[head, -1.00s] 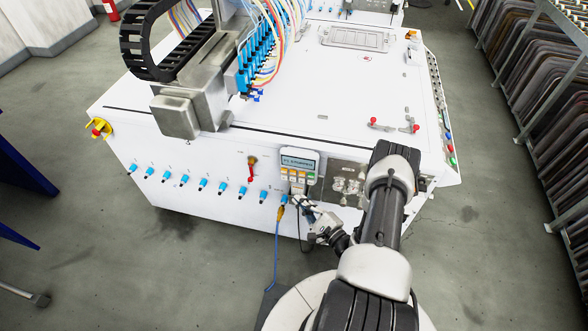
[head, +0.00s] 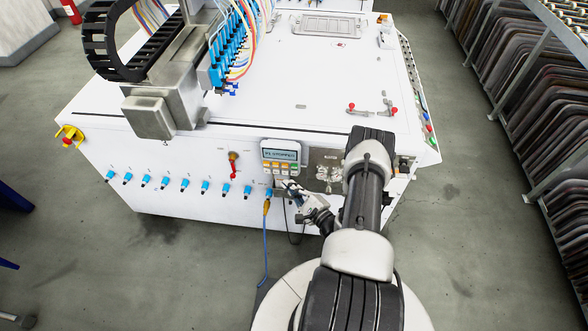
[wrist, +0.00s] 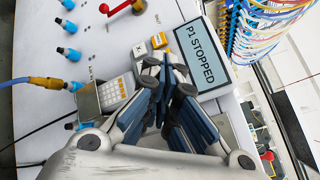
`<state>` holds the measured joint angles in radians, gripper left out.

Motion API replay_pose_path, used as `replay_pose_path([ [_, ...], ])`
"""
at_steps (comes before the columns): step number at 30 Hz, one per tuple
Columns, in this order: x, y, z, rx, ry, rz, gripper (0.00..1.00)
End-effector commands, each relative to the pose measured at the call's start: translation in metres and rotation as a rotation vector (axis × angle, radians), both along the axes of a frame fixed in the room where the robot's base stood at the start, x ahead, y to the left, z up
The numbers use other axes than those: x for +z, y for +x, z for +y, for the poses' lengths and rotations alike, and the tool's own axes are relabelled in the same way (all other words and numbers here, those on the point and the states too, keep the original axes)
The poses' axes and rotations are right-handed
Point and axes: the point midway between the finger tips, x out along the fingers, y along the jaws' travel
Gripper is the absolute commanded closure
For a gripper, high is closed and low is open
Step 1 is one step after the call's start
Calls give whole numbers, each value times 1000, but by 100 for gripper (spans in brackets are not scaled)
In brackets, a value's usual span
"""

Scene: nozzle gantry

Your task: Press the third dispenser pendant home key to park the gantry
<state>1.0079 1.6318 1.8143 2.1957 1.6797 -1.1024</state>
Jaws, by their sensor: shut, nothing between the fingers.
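The pendant (head: 281,151) hangs on the front face of the white machine, with a display above rows of orange and pale keys. In the wrist view its display (wrist: 202,53) reads "P1 STOPPED". An orange key (wrist: 159,40) and a white key (wrist: 139,49) show beside the fingers; other keys are partly hidden behind them. My gripper (wrist: 168,66) is shut and empty, its fingertips over the key area close to the display. I cannot tell whether they touch a key. In the head view my gripper (head: 290,186) is just below the pendant.
A row of blue fittings (head: 184,184) and a red-handled valve (head: 233,165) lie left of the pendant. A blue cable (head: 266,240) with a yellow plug hangs below. Metal fittings (head: 328,172) sit right of it. A rack of panels (head: 520,90) stands at far right.

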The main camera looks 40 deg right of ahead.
Motion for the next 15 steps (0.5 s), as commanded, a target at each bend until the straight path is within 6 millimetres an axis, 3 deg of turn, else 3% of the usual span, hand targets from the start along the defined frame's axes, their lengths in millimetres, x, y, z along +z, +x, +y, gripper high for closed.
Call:
replay_pose_path([
  [7,-2,20,-23,1,-1,-1,100],
  [15,0,28,-32,0,2,0,100],
])
